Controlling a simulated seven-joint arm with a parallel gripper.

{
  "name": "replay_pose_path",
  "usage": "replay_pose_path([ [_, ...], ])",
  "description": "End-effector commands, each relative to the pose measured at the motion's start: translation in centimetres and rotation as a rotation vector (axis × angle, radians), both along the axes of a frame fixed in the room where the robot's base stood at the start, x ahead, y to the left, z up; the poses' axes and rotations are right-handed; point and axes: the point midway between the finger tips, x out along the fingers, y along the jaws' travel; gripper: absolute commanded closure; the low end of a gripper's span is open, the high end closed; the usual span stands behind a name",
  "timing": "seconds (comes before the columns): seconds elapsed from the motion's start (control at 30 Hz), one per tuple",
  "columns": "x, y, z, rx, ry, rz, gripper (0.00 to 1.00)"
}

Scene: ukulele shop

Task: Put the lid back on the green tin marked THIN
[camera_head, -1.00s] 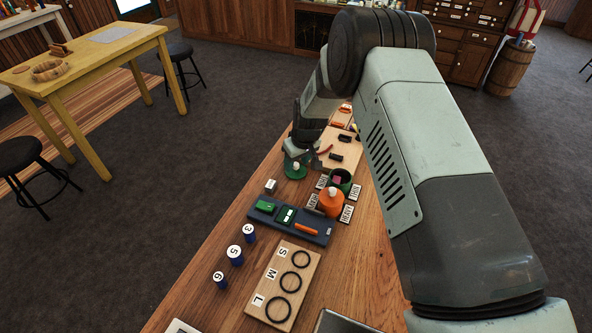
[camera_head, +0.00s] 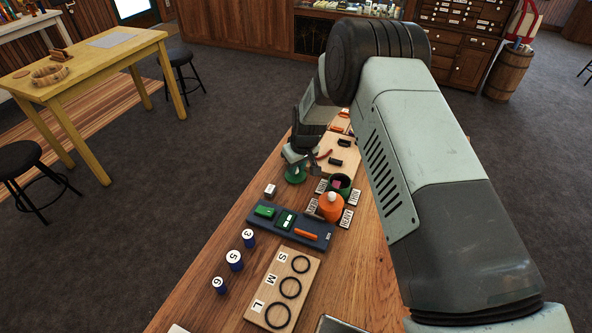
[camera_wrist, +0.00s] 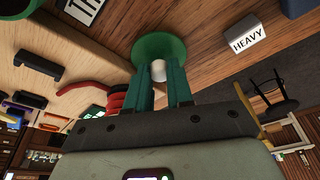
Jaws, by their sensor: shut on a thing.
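My gripper also shows in the head view (camera_head: 298,160), directly over the lid.
An orange tin (camera_head: 330,209) with a white knob stands just in front of the green tin, with small label blocks around both. A white block (camera_head: 270,190) is near the lid; a HEAVY block (camera_wrist: 245,38) shows in the wrist view. A dark tray (camera_head: 262,223) lies in front.

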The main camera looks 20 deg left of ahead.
Motion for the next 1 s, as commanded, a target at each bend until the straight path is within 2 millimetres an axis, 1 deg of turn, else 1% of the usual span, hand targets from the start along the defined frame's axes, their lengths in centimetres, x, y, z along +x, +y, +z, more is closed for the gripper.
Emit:
replay_pose_path([
  [0.17, 0.1, 0.0, 2.9, 0.001, -0.003, -0.001, 1.00],
  [0.3, 0.1, 0.0, 5.8, 0.002, -0.002, 0.000, 1.00],
  [0.4, 0.1, 0.0, 7.6, 0.002, -0.002, 0.000, 1.00],
  [0.47, 0.1, -0.1, 8.4, 0.002, -0.002, 0.001, 1.00],
  [0.53, 0.2, -0.8, 9.2, 0.000, 0.002, 0.011, 1.00],
  [0.57, 0.3, -1.3, 9.4, -0.002, 0.004, 0.020, 1.00],
  [0.67, 0.6, -4.2, 10.1, -0.006, 0.010, 0.079, 1.00],
  [0.7, 0.6, -5.6, 10.3, -0.008, 0.014, 0.112, 1.00],
  [0.8, 0.5, -8.9, 10.7, -0.007, 0.017, 0.204, 1.00],
  [0.9, 0.1, -11.4, 11.2, -0.003, 0.014, 0.287, 1.00],
  [1.0, -0.2, -13.1, 11.5, 0.001, 0.009, 0.350, 1.00],
])
